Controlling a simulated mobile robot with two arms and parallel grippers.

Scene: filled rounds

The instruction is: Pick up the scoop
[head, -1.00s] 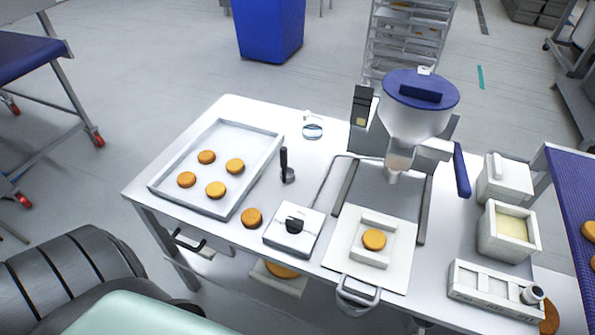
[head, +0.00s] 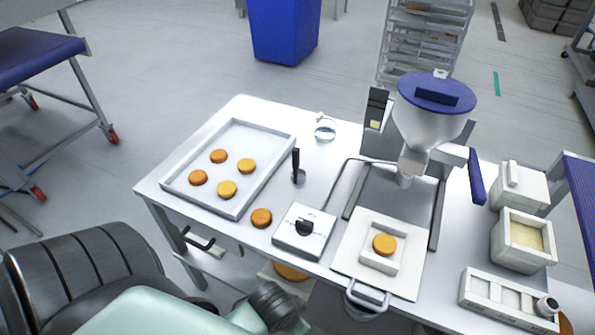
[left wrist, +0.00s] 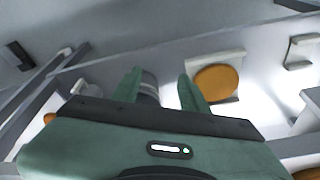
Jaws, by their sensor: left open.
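The scoop (head: 298,172) has an upright black handle above a small grey metal cup. It stands on the white table between the baking tray and the filling machine in the head view. My left arm comes in low at the left, below the table's front edge, well short of the scoop. My left gripper (left wrist: 160,90) shows in the left wrist view with its two green fingers apart and nothing held. A grey cylindrical thing shows beyond the gap between the fingers; I cannot tell what it is. I cannot make out the scoop in that view. My right gripper is not visible.
A tray (head: 180,186) holds several orange rounds, and one loose round (head: 261,218) lies beside it. A white box with a black knob (head: 304,228) stands in front of the scoop. The filling machine (head: 430,115) stands to the right. A shiny round dish (head: 325,131) lies behind.

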